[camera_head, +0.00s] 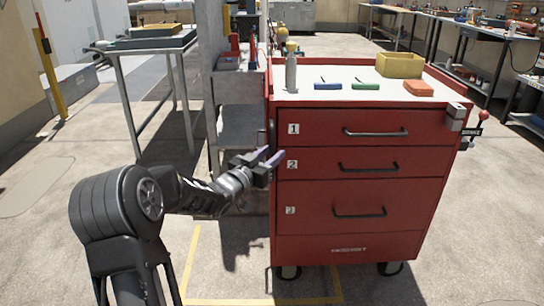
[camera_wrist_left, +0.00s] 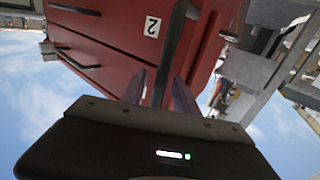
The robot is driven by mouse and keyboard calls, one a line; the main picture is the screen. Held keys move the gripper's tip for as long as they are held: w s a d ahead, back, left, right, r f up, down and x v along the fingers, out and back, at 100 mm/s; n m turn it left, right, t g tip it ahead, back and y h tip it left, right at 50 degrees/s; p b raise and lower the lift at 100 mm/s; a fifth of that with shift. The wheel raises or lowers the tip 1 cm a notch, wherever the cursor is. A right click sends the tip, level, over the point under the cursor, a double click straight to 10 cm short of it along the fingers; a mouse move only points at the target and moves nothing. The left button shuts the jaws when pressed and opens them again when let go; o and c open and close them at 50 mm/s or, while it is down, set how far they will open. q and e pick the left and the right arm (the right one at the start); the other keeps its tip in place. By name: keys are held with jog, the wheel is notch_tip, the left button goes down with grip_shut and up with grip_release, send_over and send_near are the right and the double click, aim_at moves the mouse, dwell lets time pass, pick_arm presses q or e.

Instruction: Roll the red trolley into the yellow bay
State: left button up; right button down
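The red trolley (camera_head: 355,220) stands upright with numbered drawers and black drawer pulls. A black upright handle (camera_head: 272,132) is on its left side; it also shows in the left wrist view (camera_wrist_left: 174,40). The yellow bay (camera_head: 188,265) is a painted floor outline at the trolley's front left. The left front caster is inside the outline; the right one is to its right. My left gripper (camera_head: 275,158) is at the handle. In the left wrist view its fingers (camera_wrist_left: 160,92) are apart with the bar between them; contact is unclear. My right gripper is not seen.
A lever with a red knob (camera_head: 484,115) is at the trolley's right edge. A spray bottle (camera_head: 291,72), yellow bin (camera_head: 399,65) and small blocks are on top. A grey shelf rack (camera_head: 240,125) stands close at left. Floor at right is clear.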

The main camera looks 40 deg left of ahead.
pick_arm(q)
jog(key=shift+w, duration=0.3)
grip_shut()
dwell(1.3)
